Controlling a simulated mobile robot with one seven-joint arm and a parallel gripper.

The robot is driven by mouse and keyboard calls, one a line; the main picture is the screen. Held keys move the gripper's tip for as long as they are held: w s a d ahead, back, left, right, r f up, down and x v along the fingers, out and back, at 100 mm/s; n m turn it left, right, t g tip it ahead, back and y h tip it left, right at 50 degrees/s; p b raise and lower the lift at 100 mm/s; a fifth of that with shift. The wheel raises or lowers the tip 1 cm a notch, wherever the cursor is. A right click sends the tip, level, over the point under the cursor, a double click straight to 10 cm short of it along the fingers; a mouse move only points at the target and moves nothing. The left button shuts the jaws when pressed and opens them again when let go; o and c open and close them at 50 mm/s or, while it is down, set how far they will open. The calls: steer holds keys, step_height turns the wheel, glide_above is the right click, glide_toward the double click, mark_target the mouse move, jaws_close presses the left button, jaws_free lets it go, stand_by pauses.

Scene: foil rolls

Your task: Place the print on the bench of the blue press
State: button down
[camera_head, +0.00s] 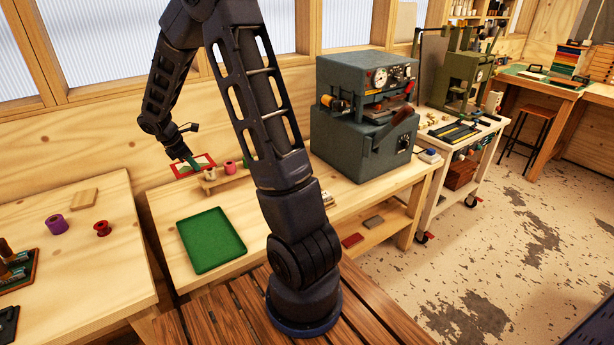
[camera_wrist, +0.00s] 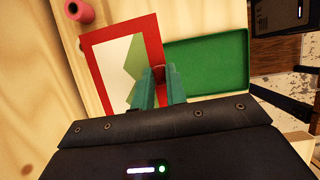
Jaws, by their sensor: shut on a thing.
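The print, a flat sheet with a red border and a white and green middle, shows in the head view (camera_head: 206,162) and the wrist view (camera_wrist: 103,62). My gripper (camera_head: 190,161) is shut on its red edge, as the wrist view (camera_wrist: 159,88) shows. The print appears above the back left part of the light wooden bench (camera_head: 164,218); its exact height is hard to tell. The blue-grey press (camera_head: 345,145) stands on the right part of this bench, with dials and a red-brown handle. My arm hides some of the bench's middle.
A green tray (camera_head: 212,240) lies on the bench, also in the wrist view (camera_wrist: 212,68). A pink spool (camera_head: 230,167) is close beside the print. A separate table (camera_head: 100,262) at left holds a purple spool (camera_head: 54,225) and a red one (camera_head: 103,229). A green press (camera_head: 460,82) stands at right.

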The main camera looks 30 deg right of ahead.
steer(key=s+d+f, duration=0.1)
steer(key=d+f, duration=0.1)
steer(key=d, duration=0.8)
steer(key=s+d+f, duration=0.2)
steer(key=d, duration=0.8)
steer(key=f, duration=2)
steer(key=shift+w+d, duration=0.15)
steer(key=shift+w, duration=0.05)
steer(key=c, duration=1.4)
jaws_free()
steer(key=shift+f, duration=0.1)
steer(key=shift+c, duration=0.2)
